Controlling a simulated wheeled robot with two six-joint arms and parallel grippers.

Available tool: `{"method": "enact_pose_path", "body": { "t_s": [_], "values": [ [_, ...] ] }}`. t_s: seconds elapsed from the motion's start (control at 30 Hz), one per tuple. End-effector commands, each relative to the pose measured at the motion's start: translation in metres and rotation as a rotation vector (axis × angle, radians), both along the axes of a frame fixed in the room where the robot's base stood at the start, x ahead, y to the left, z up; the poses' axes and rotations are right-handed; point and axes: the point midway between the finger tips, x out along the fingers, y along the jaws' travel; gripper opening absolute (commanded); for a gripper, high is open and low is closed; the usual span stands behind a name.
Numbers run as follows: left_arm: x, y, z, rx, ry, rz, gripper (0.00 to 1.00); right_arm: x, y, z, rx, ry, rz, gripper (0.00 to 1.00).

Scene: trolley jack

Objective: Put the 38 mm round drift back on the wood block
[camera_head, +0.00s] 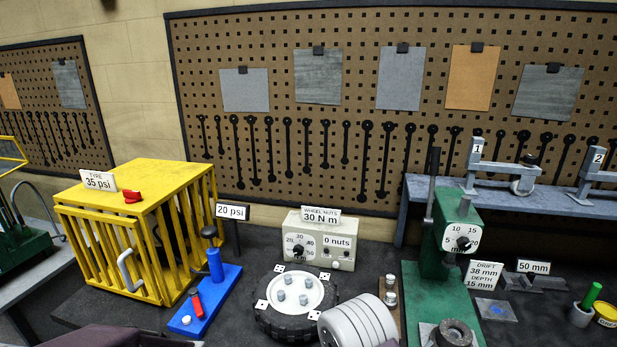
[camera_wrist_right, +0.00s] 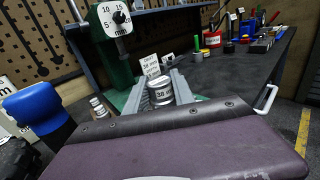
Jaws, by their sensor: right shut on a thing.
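In the right wrist view my right gripper (camera_wrist_right: 157,98) is shut on a silver round drift (camera_wrist_right: 160,88) marked 38, held between the two grey fingers. In the head view, small silver cylinders (camera_head: 390,290) stand on a narrow brown strip, which looks like the wood block (camera_head: 402,325), beside the green press. These cylinders also show at the left of the right wrist view (camera_wrist_right: 97,106).
The green press (camera_head: 437,270) stands right of the block, with a dark ring (camera_head: 455,334) on its base. A ribbed grey cylinder (camera_head: 352,324) and a tyre (camera_head: 296,303) are to the left. A card reading drift 38 mm, depth 15 mm (camera_head: 484,275) stands right of the press.

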Motion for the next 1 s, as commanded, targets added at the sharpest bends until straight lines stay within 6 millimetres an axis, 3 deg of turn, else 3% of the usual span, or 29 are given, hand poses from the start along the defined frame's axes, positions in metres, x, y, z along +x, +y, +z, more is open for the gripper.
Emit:
{"method": "enact_pose_path", "body": {
  "t_s": [0.2, 0.4, 0.83, 1.0],
  "values": [
    [0.000, 0.000, -0.012, 0.000, 0.000, 0.000, 0.60, 0.003, 0.061, -0.048, -0.002, 0.001, 0.115, 0.00],
    [0.000, 0.000, -0.018, 0.000, 0.000, 0.000, 0.60, -0.011, 0.098, -0.090, -0.001, -0.002, 0.132, 0.00],
    [0.000, 0.000, -0.016, 0.000, 0.000, 0.000, 0.60, -0.020, 0.092, -0.098, -0.001, -0.002, 0.034, 0.00],
    [0.000, 0.000, -0.016, 0.000, 0.000, 0.000, 0.60, -0.003, 0.088, -0.086, -0.013, -0.003, 0.124, 0.00]
  ]
}}
